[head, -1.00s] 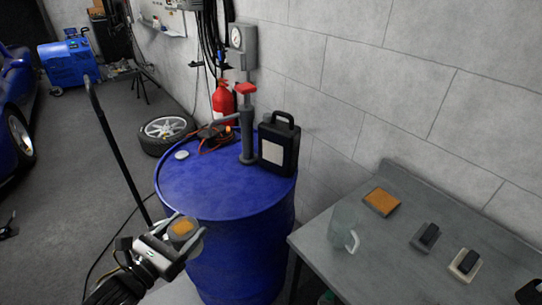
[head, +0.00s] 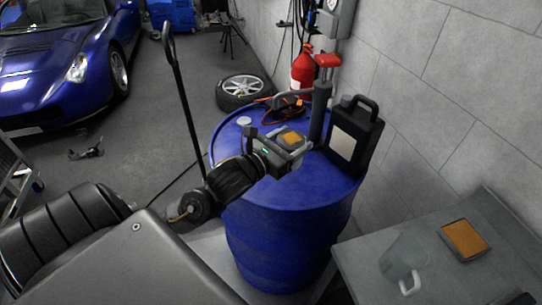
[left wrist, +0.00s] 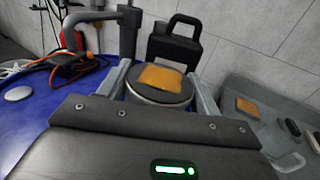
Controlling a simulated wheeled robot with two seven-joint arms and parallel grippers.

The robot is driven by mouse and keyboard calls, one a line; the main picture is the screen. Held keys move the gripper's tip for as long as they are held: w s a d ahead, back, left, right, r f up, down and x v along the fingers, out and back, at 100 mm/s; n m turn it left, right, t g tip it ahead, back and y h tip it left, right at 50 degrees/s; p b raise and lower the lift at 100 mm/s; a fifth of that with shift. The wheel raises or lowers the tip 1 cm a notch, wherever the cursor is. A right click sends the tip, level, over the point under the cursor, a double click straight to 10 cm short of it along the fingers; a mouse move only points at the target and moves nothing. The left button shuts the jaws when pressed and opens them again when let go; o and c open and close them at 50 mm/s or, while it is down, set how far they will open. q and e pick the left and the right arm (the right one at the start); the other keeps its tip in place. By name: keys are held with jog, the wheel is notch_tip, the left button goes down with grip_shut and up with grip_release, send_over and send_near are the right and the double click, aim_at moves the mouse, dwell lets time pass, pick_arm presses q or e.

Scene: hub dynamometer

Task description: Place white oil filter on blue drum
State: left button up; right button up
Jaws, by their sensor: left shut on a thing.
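The arm and gripper hide much of the filter's side in the head view. I cannot tell how far its base is above the drum top. The drum top also shows in the left wrist view (left wrist: 30,118). My right gripper is not in view.
On the drum stand a black jug (head: 354,130), a grey hand pump (head: 320,110), an orange cable (head: 290,105) and a pale cap (head: 243,121). A grey bench (head: 450,285) at right carries a clear mug (head: 404,262) and an orange pad (head: 465,239). Drum top in front is clear.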

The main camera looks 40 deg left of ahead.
aim_at(284, 131)
pick_arm(q)
jog(key=a, duration=0.1)
jog(key=a+n+y, duration=0.1)
jog(key=w+a+r, duration=0.1)
jog(key=shift+y, duration=0.3)
jog(key=shift+a, duration=0.3)
jog(key=w+a+f+b, duration=0.2)
jog(key=w+a+f, duration=0.1)
jog(key=f, duration=0.1)
jog(key=w+a+f+b, duration=0.3)
jog(key=f, duration=0.2)
jog(key=w+a+f+b, duration=0.2)
jog(key=w+a+f, duration=0.1)
jog(key=a+f, duration=0.1)
jog(key=shift+a+f, duration=0.1)
jog(key=shift+f, duration=0.05)
jog(key=o, duration=0.8)
jog(key=shift+c, duration=0.2)
jog(key=o, duration=0.4)
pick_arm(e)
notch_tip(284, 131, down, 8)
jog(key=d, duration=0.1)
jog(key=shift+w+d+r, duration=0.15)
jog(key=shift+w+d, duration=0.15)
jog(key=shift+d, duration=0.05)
